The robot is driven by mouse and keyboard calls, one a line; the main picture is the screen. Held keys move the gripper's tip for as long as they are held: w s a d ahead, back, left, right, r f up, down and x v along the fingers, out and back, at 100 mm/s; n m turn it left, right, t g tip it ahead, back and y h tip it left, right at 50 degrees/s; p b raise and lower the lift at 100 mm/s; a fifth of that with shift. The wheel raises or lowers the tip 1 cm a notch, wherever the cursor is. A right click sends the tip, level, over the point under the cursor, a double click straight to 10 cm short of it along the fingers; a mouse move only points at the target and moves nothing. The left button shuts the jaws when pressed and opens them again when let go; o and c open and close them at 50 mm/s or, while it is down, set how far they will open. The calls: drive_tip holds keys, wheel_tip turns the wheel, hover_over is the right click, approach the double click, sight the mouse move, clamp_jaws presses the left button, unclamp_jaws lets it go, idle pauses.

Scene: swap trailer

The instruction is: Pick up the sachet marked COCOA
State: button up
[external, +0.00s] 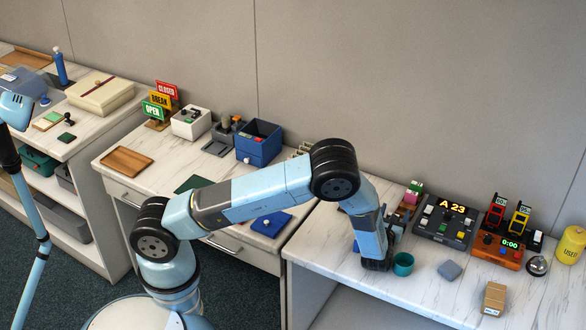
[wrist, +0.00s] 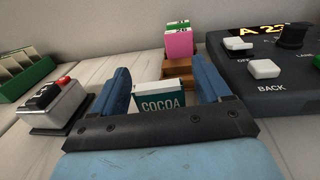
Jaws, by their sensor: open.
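The COCOA sachet (wrist: 160,100) is a small packet with a white top and a teal front lettered COCOA. In the wrist view it stands between the two blue fingers of my gripper (wrist: 162,88), in front of a brown wooden holder (wrist: 178,74). The fingers are open, with a gap visible on both sides of the sachet. The lower part of the sachet is hidden by my gripper's dark front edge. In the external view my gripper (external: 376,262) is low over the right counter, and the sachet is hidden behind it.
Pink and green packets (wrist: 178,40) stand in the holder behind. A dark control box (wrist: 268,85) is close on the right, a grey switch box with a red button (wrist: 50,102) on the left. A teal cup (external: 403,264) stands right beside my gripper in the external view.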

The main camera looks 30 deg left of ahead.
drive_tip(key=shift+c, duration=0.3)
drive_tip(key=c, duration=1)
drive_tip(key=shift+o, duration=0.2)
drive_tip(key=shift+r, duration=0.15)
